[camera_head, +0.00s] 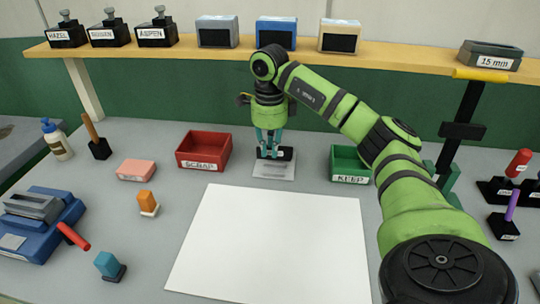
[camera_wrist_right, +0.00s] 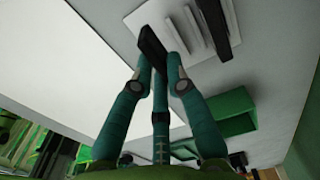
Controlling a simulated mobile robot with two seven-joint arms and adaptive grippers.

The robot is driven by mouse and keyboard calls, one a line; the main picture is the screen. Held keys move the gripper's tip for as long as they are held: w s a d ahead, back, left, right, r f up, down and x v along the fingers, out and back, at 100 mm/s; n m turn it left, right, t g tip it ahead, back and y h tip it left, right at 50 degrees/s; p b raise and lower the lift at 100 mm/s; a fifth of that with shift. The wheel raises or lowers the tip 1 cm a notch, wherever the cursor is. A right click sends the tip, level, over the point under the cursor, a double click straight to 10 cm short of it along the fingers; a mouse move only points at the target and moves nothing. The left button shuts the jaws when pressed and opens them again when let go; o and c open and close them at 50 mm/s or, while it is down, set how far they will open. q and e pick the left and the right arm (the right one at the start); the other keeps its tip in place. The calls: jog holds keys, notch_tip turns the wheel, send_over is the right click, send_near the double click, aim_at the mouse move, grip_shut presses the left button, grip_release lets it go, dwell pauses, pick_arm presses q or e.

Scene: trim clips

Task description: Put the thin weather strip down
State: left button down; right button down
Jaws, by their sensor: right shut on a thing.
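My right gripper (camera_head: 268,152) points down over a small pale plate (camera_head: 273,171) at the back middle of the table. It is shut on a short dark strip, which I take for the thin weather strip (camera_wrist_right: 153,47), seen at the fingertips (camera_wrist_right: 164,66) in the right wrist view. A second dark strip (camera_wrist_right: 212,25) stands on the plate beside it, among pale ribs (camera_wrist_right: 187,28). I cannot tell whether the held strip touches the plate. My left gripper is in neither view.
A red SCRAP bin (camera_head: 204,150) stands left of the plate and a green KEEP bin (camera_head: 349,165) right of it. A large white sheet (camera_head: 270,245) lies clear in front. A wooden shelf (camera_head: 400,58) with several boxes runs behind my right arm.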

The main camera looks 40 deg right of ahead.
aim_at(270, 158)
notch_tip(270, 158, down, 4)
jog(key=shift+r, duration=0.25)
jog(key=shift+f, duration=0.1)
jog(key=shift+f, duration=0.2)
jog(key=c, duration=1.2)
grip_release()
jog(key=shift+c, duration=0.2)
jog(key=shift+r, duration=0.15)
notch_tip(270, 158, up, 7)
jog(key=shift+r, duration=0.15)
notch_tip(270, 158, up, 5)
jog(key=shift+s+f+p, duration=0.1)
jog(key=shift+p, duration=0.7)
